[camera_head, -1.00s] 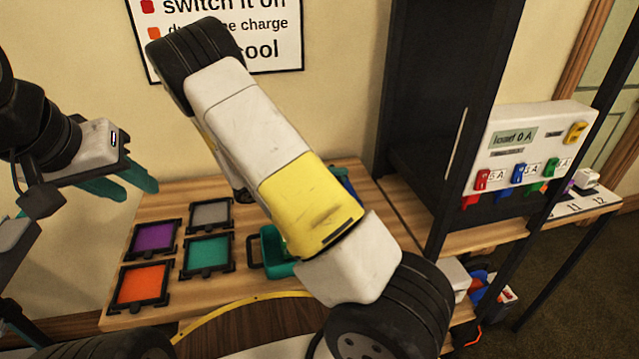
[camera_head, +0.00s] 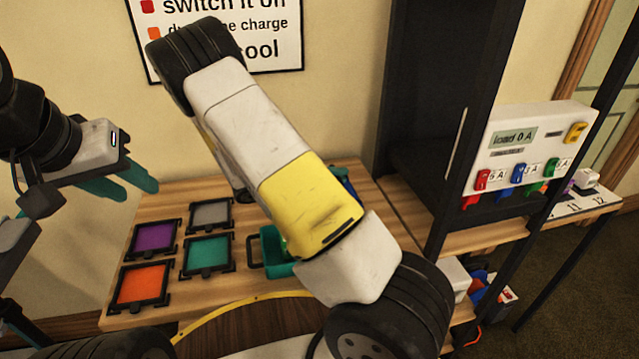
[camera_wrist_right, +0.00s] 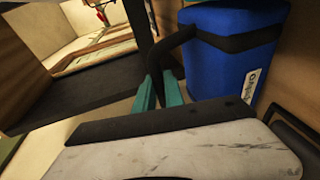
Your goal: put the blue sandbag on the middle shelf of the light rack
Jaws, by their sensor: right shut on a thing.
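The blue sandbag (camera_wrist_right: 230,60) fills the upper right of the right wrist view. It has a black band, a black strap handle and a white label on its side. My right gripper (camera_wrist_right: 160,88) is shut on the strap handle, the bag just beyond its teal fingers. In the head view my right arm hides that gripper; a small blue patch (camera_head: 346,186) shows behind the arm, and I cannot tell if it is the bag. My left gripper (camera_head: 130,184) is open and empty at the left. A tall dark rack (camera_head: 440,110) with a shelf stands right of centre, perhaps the light rack.
A wooden table (camera_head: 160,205) holds purple, grey, orange and teal framed panels and a teal container (camera_head: 272,250). A white load box (camera_head: 530,145) with coloured plugs is at the right. In the wrist view, a dark board (camera_wrist_right: 70,95) and black post (camera_wrist_right: 142,30) are close to the gripper.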

